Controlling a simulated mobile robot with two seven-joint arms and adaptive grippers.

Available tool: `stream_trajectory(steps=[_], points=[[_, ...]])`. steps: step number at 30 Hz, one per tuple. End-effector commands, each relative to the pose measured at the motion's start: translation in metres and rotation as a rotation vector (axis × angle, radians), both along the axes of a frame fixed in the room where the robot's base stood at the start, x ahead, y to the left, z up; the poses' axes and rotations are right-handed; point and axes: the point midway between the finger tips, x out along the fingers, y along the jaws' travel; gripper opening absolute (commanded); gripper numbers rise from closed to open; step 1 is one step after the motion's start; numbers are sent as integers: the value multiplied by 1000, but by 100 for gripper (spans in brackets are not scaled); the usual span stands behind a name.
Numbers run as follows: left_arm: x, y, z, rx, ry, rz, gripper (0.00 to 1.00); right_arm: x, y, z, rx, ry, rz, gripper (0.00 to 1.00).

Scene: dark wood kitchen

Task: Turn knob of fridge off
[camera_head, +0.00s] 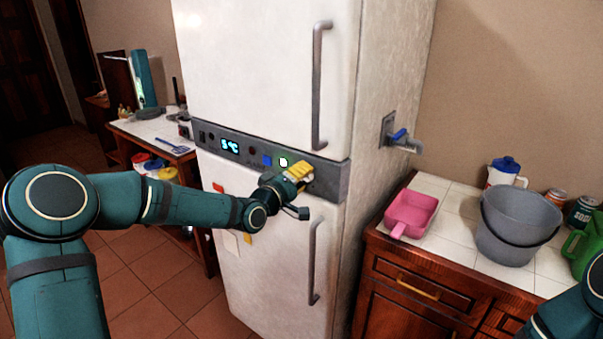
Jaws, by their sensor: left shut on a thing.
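The white fridge (255,65) stands in the middle of the view, with a grey control panel (327,180) between its upper and lower doors. A lit display (230,146) on the panel reads about 5°C. A yellow knob (299,171) sits on the right part of the panel. My left gripper (297,187) is at the knob and shut on it. The gripper's fingers partly hide the knob, so its exact angle is hard to tell. My right arm shows only at the bottom right corner, and its gripper is out of view.
Vertical handles stick out from the upper door (319,85) and lower door (314,262). At right, a tiled counter (440,238) holds a pink scoop (411,212) and a grey bucket (517,228). A low table stands at left.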

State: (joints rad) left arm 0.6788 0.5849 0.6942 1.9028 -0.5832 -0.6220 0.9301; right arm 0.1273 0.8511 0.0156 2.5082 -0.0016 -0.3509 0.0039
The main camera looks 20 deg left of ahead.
Motion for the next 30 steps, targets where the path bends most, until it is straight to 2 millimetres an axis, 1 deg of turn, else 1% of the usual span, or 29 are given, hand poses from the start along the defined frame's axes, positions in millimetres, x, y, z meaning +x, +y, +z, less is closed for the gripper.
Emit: stream_trajectory(steps=[3,15,30], points=[[0,1,1,-107,38,2,2,-1,0,7,0,3,1,47],[0,1,-1,-466,167,1,2,-3,0,18,1,9,2,47],[0,0,-5,-914,328,0,2,-2,0,21,1,4,0,47]])
